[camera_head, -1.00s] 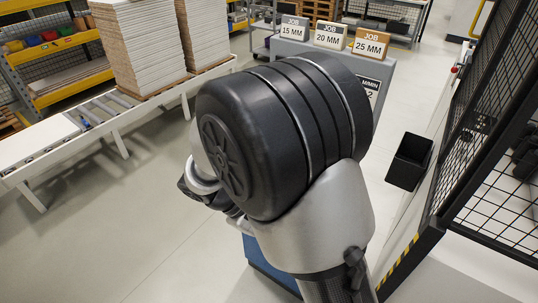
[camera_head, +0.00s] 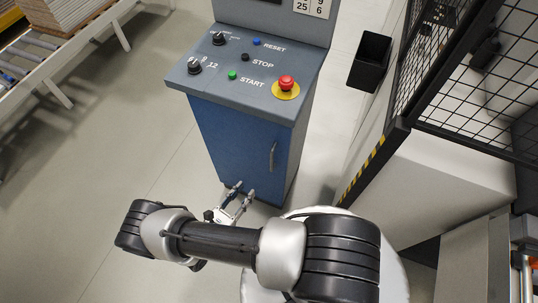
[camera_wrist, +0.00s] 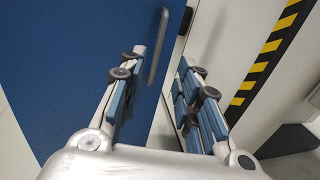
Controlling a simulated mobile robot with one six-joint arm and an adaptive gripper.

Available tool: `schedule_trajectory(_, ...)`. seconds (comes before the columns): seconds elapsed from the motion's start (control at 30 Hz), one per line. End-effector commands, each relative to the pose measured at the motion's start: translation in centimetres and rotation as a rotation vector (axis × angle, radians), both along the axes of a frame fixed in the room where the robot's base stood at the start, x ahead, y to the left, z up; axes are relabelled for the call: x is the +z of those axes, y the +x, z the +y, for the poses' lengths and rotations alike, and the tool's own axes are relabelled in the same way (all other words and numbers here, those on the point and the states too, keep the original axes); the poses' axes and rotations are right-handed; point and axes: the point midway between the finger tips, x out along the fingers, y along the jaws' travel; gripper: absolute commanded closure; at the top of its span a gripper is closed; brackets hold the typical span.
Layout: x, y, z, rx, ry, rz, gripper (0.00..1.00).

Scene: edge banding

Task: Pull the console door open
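The blue console door (camera_head: 225,135) is on the front of the grey-topped console and looks shut. Its upright metal handle (camera_head: 272,155) is near the door's right edge. My gripper (camera_head: 244,190) is open and empty, low in front of the door, below and left of the handle in the head view. In the wrist view the door (camera_wrist: 70,70) fills the left side. The handle (camera_wrist: 157,45) shows between the two open fingers of my gripper (camera_wrist: 162,62), ahead of them and not held.
The console top carries knobs, buttons and a red emergency stop (camera_head: 286,84). A black bin (camera_head: 370,60) hangs to the right. A mesh fence (camera_head: 470,75) with a yellow-black striped base (camera_head: 362,170) stands at the right.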

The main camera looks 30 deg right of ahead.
Motion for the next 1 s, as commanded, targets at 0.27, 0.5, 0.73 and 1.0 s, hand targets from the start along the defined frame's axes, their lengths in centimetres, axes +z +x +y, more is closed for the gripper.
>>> schedule_trajectory(0.27, -0.3, 1.0, -2.5, 0.006, -0.009, 0.005, 0.69)
schedule_trajectory(0.5, -0.4, 3.3, -7.2, 0.002, -0.007, 0.005, 0.69)
schedule_trajectory(0.73, -0.4, 5.5, -11.7, 0.003, -0.005, 0.004, 0.69)
schedule_trajectory(1.0, -0.4, 7.3, -15.0, 0.007, -0.005, 0.003, 0.69)
